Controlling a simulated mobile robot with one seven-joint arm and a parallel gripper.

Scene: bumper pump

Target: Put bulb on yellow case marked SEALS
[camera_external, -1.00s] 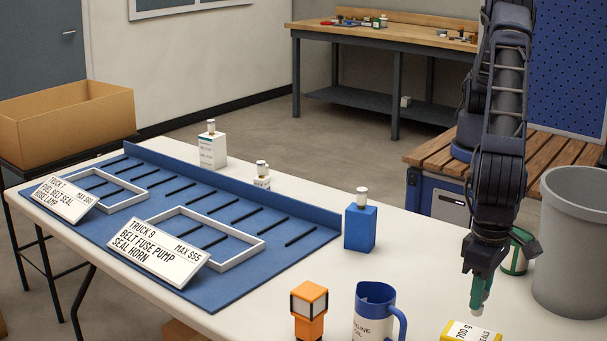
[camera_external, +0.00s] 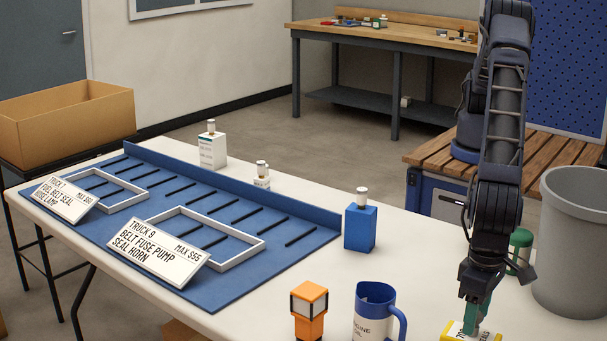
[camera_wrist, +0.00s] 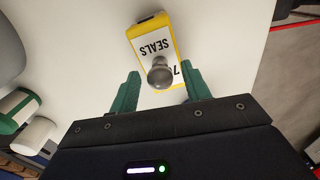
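The yellow case (camera_external: 453,330) marked SEALS lies at the bottom right of the white table in the external view. In the wrist view the case (camera_wrist: 147,28) shows its white label. The bulb (camera_wrist: 160,72) is a grey rounded knob seen over the label, between my fingers. My gripper (camera_wrist: 160,80) has green fingers spread to either side of the bulb, with a visible gap on both sides. In the external view my gripper (camera_external: 475,318) is down at the case, and its fingers hide the bulb. Contact between bulb and case cannot be seen directly.
A blue jug (camera_external: 374,315) and an orange lamp (camera_external: 309,310) stand left of the case. A green canister (camera_external: 520,250) and a grey bin (camera_external: 572,240) are behind and right of my gripper. A blue box (camera_external: 360,228) stands farther back, beside the blue tray (camera_external: 215,290).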

